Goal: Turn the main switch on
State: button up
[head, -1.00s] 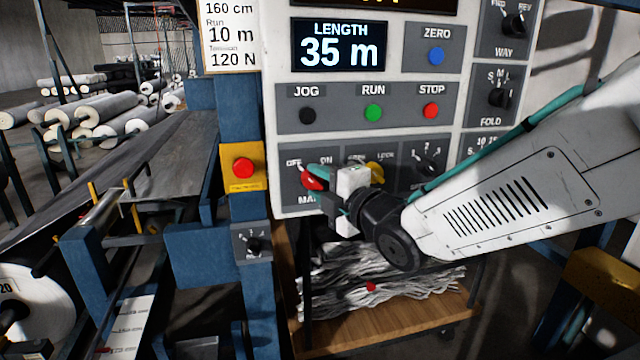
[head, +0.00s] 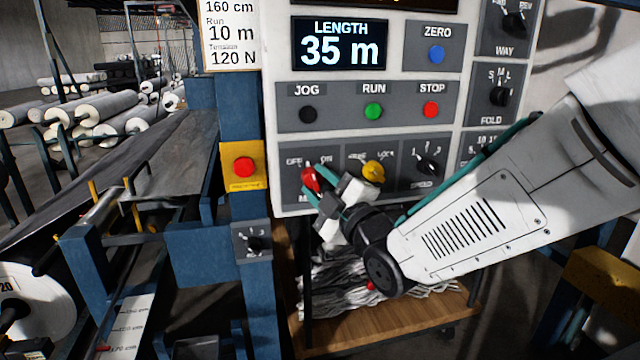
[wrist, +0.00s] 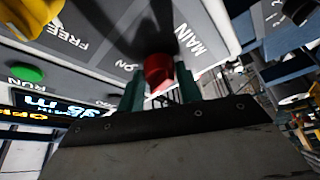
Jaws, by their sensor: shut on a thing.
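The red main switch knob (head: 309,178) sits at the lower left of the control panel, between the OFF and ON marks. It now points up, tilted a little toward the ON side. My gripper (head: 318,181) is shut on the knob from the lower right. In the wrist view the red knob (wrist: 158,72) sits between my two green fingers (wrist: 158,90), with the ON and MAIN labels close by. The fingers hide part of the MAIN label in the head view.
A yellow knob (head: 374,171) and the SPEED knob (head: 429,164) lie just right of the gripper. JOG, RUN (head: 373,111) and STOP buttons are above. A red button on a yellow plate (head: 244,167) is to the left. A wooden cart (head: 420,322) stands below.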

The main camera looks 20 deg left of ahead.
jog(key=m+t, duration=0.1)
jog(key=m, duration=0.1)
jog(key=m+t, duration=0.1)
jog(key=m, duration=0.2)
jog(key=m+t, duration=0.1)
jog(key=m, duration=0.2)
jog(key=shift+s+a+f+t+h, duration=0.2)
jog(key=shift+f+t+h, duration=0.1)
jog(key=shift+h, duration=0.1)
jog(key=m+t+h, duration=0.1)
jog(key=m, duration=0.1)
jog(key=m+h, duration=0.1)
jog(key=m, duration=0.2)
jog(key=m+t+h, duration=0.1)
jog(key=m, duration=0.1)
jog(key=shift+a+m+t, duration=0.1)
jog(key=shift+m+t, duration=0.2)
jog(key=shift+m, duration=0.4)
jog(key=o, duration=1)
jog(key=v, duration=0.7)
jog(key=shift+s+f, duration=0.15)
jog(key=shift+s, duration=0.2)
